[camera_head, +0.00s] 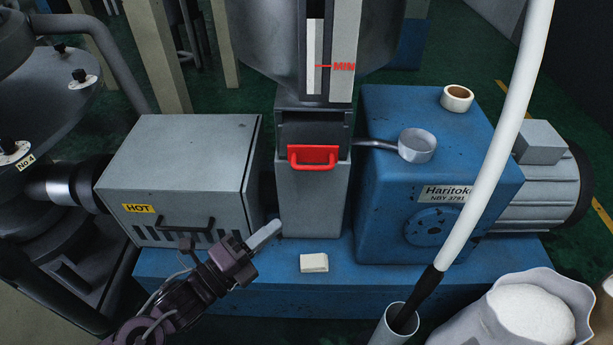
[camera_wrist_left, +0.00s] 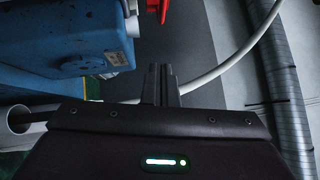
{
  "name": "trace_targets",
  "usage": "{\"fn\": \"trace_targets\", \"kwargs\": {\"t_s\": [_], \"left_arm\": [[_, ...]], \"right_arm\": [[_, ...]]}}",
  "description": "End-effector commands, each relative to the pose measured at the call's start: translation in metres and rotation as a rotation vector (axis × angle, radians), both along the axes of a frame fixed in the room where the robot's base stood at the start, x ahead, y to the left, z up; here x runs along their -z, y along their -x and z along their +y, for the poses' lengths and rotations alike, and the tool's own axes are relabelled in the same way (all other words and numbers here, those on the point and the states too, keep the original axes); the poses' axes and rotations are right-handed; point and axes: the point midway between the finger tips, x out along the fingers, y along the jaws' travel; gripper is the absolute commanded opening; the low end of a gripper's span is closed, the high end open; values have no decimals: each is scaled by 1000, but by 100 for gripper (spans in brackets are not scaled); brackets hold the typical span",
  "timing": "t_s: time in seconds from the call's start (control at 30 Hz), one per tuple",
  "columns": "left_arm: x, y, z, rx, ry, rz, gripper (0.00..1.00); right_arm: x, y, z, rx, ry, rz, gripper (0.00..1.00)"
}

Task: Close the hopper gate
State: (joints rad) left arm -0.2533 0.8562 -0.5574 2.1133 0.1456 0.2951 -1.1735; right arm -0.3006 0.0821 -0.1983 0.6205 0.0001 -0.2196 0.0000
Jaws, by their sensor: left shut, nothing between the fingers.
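The hopper gate's red handle (camera_head: 313,155) sits at the front of the grey chute under the hopper (camera_head: 285,40). A dark opening (camera_head: 313,130) shows just above the handle. Part of the red handle also shows at the top of the left wrist view (camera_wrist_left: 256,14). My left gripper (camera_head: 249,245) is shut and empty, below and left of the handle, apart from it. Its closed fingers show in the left wrist view (camera_wrist_left: 160,85). A pale grey piece lies in line with the fingertips; I cannot tell whether it is separate. My right gripper is not in view.
A grey box marked HOT (camera_head: 190,165) stands left of the chute. The blue machine (camera_head: 470,160) with a small cup (camera_head: 417,145) stands right. A white block (camera_head: 313,263) lies on the blue base. A white hose (camera_head: 490,150) crosses the right side, near a sack (camera_head: 495,325).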

Motion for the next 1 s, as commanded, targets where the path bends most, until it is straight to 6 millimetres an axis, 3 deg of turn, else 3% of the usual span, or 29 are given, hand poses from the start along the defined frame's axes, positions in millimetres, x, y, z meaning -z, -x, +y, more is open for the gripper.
{"fn": "trace_targets", "kwargs": {"t_s": [0.17, 0.5, 0.7, 1.0], "left_arm": [[-8, -21, -19, -3, 6, -2, 0], [-18, -71, -69, -2, 3, 1, 0], [-21, -98, -66, -3, 1, 2, 0], [-20, -106, -66, -2, 2, 4, 0]], "right_arm": [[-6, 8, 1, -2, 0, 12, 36], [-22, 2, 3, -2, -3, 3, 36], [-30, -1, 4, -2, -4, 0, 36], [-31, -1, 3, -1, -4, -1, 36]]}}
